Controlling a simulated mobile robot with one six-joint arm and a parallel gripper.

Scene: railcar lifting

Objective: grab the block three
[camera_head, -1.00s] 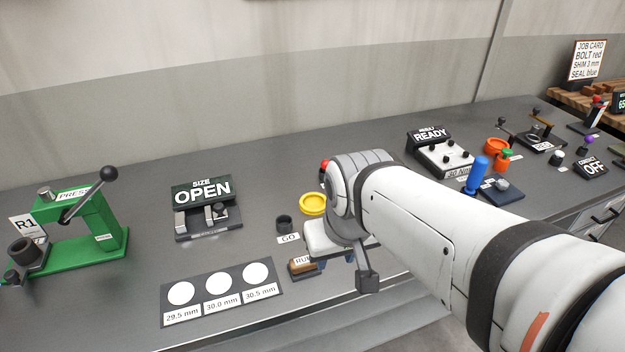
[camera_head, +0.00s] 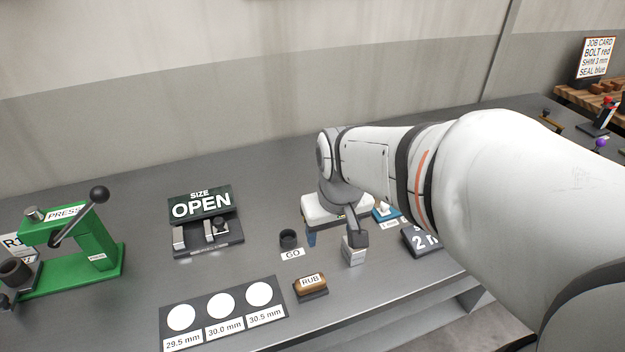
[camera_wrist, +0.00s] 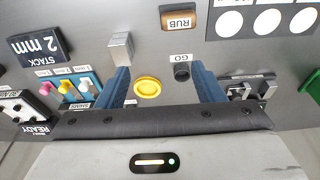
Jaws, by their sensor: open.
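A small silver block (camera_head: 353,252) stands on the grey bench just below my gripper (camera_head: 333,236) in the head view. It also shows in the wrist view (camera_wrist: 121,48), just beyond the left fingertip and outside the jaws. I cannot read a number on it, so I cannot tell whether it is block three. My gripper's two blue fingers are apart and empty in the wrist view (camera_wrist: 160,70). A yellow dish (camera_wrist: 148,87) lies on the bench between them in that view; the arm hides it in the head view.
A dark GO cup (camera_head: 289,239) and a brown RUB block (camera_head: 311,286) stand near my gripper. Colored shims on a blue tray (camera_wrist: 85,92) and a STACK 2 mm display (camera_wrist: 40,44) are beside the silver block. The size gauge (camera_head: 205,222) and green press (camera_head: 75,245) stand left.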

